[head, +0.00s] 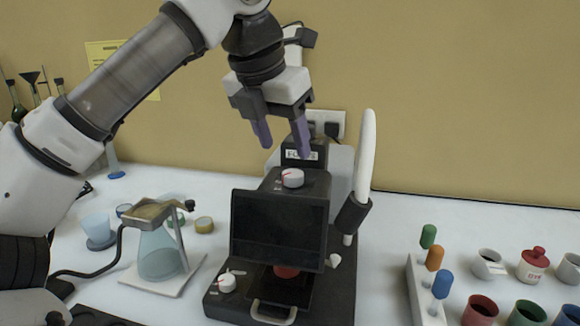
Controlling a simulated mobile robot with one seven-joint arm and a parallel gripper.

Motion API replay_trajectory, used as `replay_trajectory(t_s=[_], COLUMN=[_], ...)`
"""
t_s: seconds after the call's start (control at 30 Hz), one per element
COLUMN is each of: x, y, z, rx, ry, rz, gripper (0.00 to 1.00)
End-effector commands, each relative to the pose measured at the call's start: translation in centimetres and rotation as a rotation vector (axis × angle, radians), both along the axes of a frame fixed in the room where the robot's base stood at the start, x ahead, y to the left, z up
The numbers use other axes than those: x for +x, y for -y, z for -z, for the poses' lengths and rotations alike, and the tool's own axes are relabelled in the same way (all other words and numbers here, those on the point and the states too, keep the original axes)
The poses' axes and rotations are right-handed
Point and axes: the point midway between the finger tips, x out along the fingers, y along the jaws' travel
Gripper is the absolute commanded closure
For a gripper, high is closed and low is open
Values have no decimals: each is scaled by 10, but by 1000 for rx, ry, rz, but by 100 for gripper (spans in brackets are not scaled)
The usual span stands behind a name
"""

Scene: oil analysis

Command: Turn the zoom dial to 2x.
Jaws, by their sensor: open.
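A black analysis device (345,285) with a dark screen (278,228) stands on the white table in the head view. A white dial (293,178) with a red mark sits on its top. A second white dial (227,282) with a red mark sits low on its front left. I cannot read which one is the zoom dial or any scale. My gripper (284,147) is open and empty, fingers pointing down, just above the top dial and apparently apart from it.
A tall white handle-like part (364,160) rises right of the device. A flask (160,254) under a stand is at left. A rack (425,290) with coloured-capped tubes and several cups stand at right. A wall socket (326,122) is behind.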

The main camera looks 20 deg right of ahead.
Motion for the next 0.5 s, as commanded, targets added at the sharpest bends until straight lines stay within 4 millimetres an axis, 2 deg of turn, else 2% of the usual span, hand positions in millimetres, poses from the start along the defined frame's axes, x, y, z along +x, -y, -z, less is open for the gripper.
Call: replay_trajectory(t_s=[0.03,0.2,0.33,0.5], x=[2,8,11,12], y=[4,13,18,20], z=[11,37,50,56], rx=[-1,-2,-2,-2], ry=[-1,-1,-1,1], rz=[3,3,2,2], gripper=[46,46,46,46])
